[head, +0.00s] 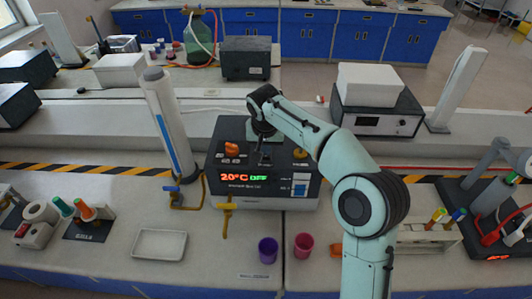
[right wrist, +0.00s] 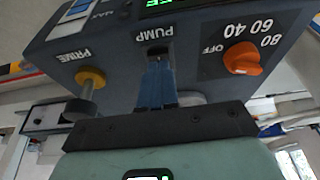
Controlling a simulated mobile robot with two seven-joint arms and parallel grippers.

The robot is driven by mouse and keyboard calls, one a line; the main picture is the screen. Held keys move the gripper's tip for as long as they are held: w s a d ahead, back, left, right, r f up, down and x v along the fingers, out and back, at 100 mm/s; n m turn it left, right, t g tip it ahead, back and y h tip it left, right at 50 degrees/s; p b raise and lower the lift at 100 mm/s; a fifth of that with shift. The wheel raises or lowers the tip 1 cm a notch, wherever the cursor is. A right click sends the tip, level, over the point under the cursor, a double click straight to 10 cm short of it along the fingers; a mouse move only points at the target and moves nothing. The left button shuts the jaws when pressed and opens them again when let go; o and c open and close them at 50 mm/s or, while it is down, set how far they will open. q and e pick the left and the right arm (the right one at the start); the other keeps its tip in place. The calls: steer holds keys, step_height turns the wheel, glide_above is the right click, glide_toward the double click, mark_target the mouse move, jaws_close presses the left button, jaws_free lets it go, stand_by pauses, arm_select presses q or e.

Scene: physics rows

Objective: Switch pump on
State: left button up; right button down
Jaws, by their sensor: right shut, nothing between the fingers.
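A dark grey control unit (head: 222,161) stands on the bench in the middle of the head view. Its display (head: 244,177) reads 20°C in red and OFF in green. In the right wrist view the unit's panel (right wrist: 200,52) shows upside down, with a PUMP label, an orange dial (right wrist: 243,58) by OFF, 40, 60 and 80, and a yellow PRIME knob (right wrist: 91,77). My right gripper (head: 264,150) is over the unit's top. Its shut fingers (right wrist: 157,68) are at the PUMP switch (right wrist: 156,50), which is mostly hidden; contact cannot be told. My left gripper is not in view.
A white cylinder (head: 168,120) stands left of the unit. A yellow tap (head: 227,206), a purple cup (head: 268,250) and a magenta cup (head: 303,245) are in front. A white tray (head: 159,244) lies at front left. A tube rack (head: 425,236) stands right of my arm.

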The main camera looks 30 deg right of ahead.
mark_target(266, 158)
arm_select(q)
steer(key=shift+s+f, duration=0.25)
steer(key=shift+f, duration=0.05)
arm_select(e)
steer(key=shift+f, duration=0.6)
steer(key=shift+r+p, duration=1.1)
steer(key=shift+r, duration=2.5)
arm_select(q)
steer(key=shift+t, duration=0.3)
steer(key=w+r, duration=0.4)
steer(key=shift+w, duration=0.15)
arm_select(e)
steer(key=shift+f, duration=0.1)
